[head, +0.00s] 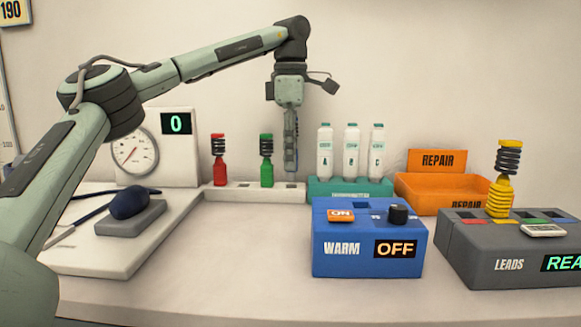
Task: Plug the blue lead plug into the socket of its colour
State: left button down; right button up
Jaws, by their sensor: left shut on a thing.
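My left gripper (291,160) points down over the right end of the white rack (240,193), and its narrow fingers are shut. A slim blue-grey shape shows along the fingers, which fits the blue lead plug, but the fingers hide most of it. I cannot tell whether its lower end is still in the rack. The grey LEADS box (470,262) stands at the right, with a row of sockets on top marked by coloured strips. The blue strip (566,221) is near the right picture edge. A yellow plug (499,195) stands upright in this box. My right gripper is not in view.
A red plug (220,172) and a green plug (267,172) stand in the rack. The teal bottle holder (350,190), orange REPAIR tray (430,198) and blue WARM box (350,268) lie between rack and LEADS box. A gauge unit (185,160) stands at left.

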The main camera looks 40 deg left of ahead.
pick_arm(q)
notch_tip(320, 180, up, 7)
jog(key=shift+f+p, duration=0.1)
jog(key=shift+p, duration=0.75)
jog(key=shift+r, duration=0.3)
jog(key=shift+r+p, duration=1.75)
jog(key=shift+p, duration=0.75)
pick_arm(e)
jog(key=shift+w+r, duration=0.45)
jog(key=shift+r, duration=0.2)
pick_arm(q)
jog(key=shift+f, duration=0.1)
